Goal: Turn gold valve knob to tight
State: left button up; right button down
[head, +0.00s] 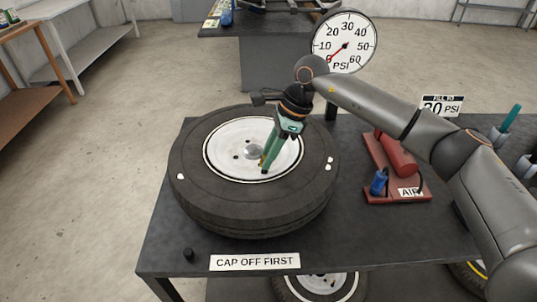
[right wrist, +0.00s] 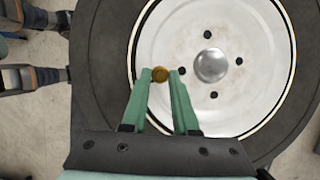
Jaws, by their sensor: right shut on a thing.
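The gold valve knob (right wrist: 160,74) is a small round brass-coloured piece on the wheel's white rim in the right wrist view. In the head view only a sliver of it (head: 262,160) shows by my fingertips. My right gripper (head: 265,168) points down onto the rim from above. In the right wrist view its green fingers (right wrist: 161,75) are shut on the gold knob, one on each side. The tire (head: 255,215) lies flat on the dark table, with a silver hub cap (right wrist: 212,65) at the rim's centre. My left gripper is not in view.
A "CAP OFF FIRST" sign (head: 255,262) and a small black cap (head: 188,254) lie at the table's front. A PSI gauge (head: 345,42) stands behind, its red needle near 0. A red air pump (head: 395,155) is at the right. The table's left front corner is mostly clear.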

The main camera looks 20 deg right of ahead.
jog(key=m, duration=0.1)
jog(key=m+t+b, duration=0.1)
jog(key=m, duration=0.1)
jog(key=m+t+h+b, duration=0.1)
jog(key=m, duration=0.1)
jog(key=shift+s+a+f, duration=0.1)
jog(key=shift+s+a, duration=0.05)
jog(key=shift+s, duration=0.1)
jog(key=m+t+h+b, duration=0.1)
jog(key=m+b, duration=0.1)
jog(key=m, duration=0.1)
jog(key=shift+s+a+m, duration=0.1)
jog(key=shift+m, duration=0.3)
jog(key=shift+m+b, duration=0.45)
jog(key=shift+m, duration=0.05)
jog(key=c, duration=0.7)
grip_release()
jog(key=v, duration=1.2)
jog(key=shift+s+a+r+b, duration=0.2)
jog(key=shift+a+r+b, duration=0.1)
jog(key=shift+r, duration=0.15)
